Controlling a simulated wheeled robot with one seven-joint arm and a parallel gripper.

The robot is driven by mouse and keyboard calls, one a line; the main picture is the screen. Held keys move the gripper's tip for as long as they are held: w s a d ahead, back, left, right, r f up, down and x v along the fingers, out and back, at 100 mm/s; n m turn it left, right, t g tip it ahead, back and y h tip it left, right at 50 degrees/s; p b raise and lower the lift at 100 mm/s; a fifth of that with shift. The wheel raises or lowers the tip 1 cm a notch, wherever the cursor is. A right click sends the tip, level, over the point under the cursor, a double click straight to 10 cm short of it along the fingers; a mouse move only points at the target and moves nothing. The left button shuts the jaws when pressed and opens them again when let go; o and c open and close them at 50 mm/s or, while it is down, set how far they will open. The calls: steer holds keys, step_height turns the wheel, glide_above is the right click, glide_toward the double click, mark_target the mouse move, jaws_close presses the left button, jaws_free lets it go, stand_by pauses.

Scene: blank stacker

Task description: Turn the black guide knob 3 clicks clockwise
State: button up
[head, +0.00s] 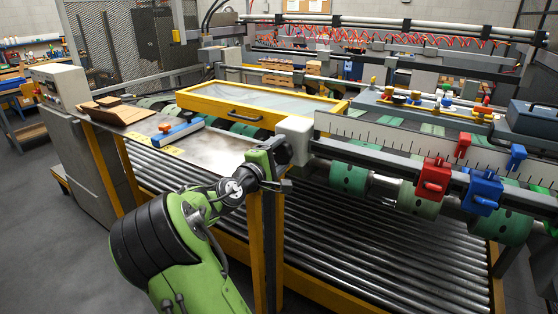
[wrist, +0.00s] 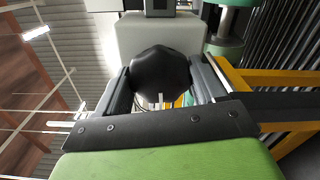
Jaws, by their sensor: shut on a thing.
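The black guide knob (wrist: 160,80) sits on the front of a pale grey housing (wrist: 160,35) in the wrist view. My gripper (wrist: 162,88) is shut on the knob, with one finger on its left side and one on its right. In the head view my gripper (head: 270,168) reaches the same housing (head: 295,138) at the end of the rail; there the knob (head: 284,150) is partly hidden by my gripper.
A ruled scale (head: 400,138) and a rail with a red clamp (head: 433,178) and a blue clamp (head: 482,192) run right of the housing. Rollers (head: 370,260) lie below. A yellow post (head: 265,240) stands beneath my gripper. A yellow-framed guard (head: 250,104) is behind.

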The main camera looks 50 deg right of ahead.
steer(key=m+b, duration=0.1)
steer(key=m, duration=0.1)
steer(key=m+b, duration=0.1)
steer(key=shift+f+m+b, duration=0.2)
steer(key=shift+m+b, duration=0.15)
steer(key=shift+m, duration=0.05)
steer(key=shift+m+b, duration=1.4)
steer(key=shift+m, duration=0.5)
steer(key=shift+r, duration=0.1)
steer(key=o, duration=1)
